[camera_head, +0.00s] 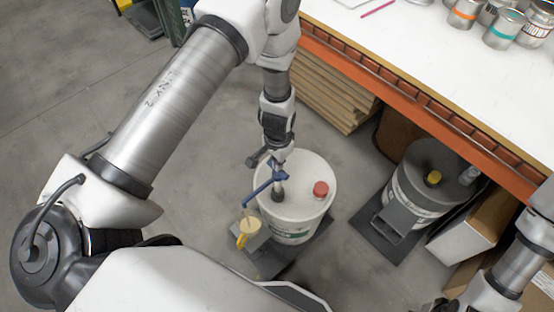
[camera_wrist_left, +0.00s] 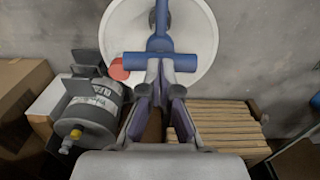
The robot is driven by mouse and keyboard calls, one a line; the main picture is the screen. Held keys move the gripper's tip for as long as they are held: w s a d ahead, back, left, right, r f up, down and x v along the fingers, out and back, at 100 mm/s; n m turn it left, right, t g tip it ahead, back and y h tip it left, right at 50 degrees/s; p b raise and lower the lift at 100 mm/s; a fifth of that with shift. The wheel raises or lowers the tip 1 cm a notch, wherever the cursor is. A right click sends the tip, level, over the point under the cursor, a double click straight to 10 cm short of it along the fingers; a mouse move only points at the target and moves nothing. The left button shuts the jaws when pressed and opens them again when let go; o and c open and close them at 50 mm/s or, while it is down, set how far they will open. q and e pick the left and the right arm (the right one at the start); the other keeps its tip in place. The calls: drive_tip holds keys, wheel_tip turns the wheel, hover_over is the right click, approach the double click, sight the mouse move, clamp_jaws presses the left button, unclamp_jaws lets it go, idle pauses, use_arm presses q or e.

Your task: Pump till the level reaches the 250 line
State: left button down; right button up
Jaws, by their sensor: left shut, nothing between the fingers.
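A white bucket (camera_head: 300,208) with a red cap (camera_head: 321,189) stands on the floor; its round lid also shows in the wrist view (camera_wrist_left: 203,65). A pump with a blue handle (camera_head: 262,183) rises from its lid. My left gripper (camera_head: 272,160) is shut and empty above the lid, close by the handle. In the left wrist view its fingertips (camera_wrist_left: 160,68) are at the blue crossbar (camera_wrist_left: 140,61); whether they touch it is unclear. A cup with a yellow handle (camera_head: 242,241) sits on a grey stand beside the bucket. Its level and 250 line are too small to read.
A second bucket with a grey lid (camera_head: 441,160) and yellow cap stands at the right, under the orange-edged bench (camera_head: 430,110). Paint cans (camera_head: 504,28) stand on the bench. Stacked boards (camera_head: 325,95) lie behind the white bucket. Part of my right arm (camera_head: 510,270) enters lower right.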

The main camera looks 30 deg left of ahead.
use_arm(q)
drive_tip(key=shift+r+p, duration=3.05)
drive_tip(key=shift+r, duration=0.5)
drive_tip(key=shift+f, duration=0.15)
drive_tip(key=shift+f+b, duration=2.8)
drive_tip(key=shift+f, duration=0.95)
drive_tip(key=shift+r, duration=0.15)
wheel_tip(320, 180, up, 8)
drive_tip(key=p, duration=0.6)
drive_tip(key=shift+f, duration=0.25)
drive_tip(key=shift+f, duration=0.15)
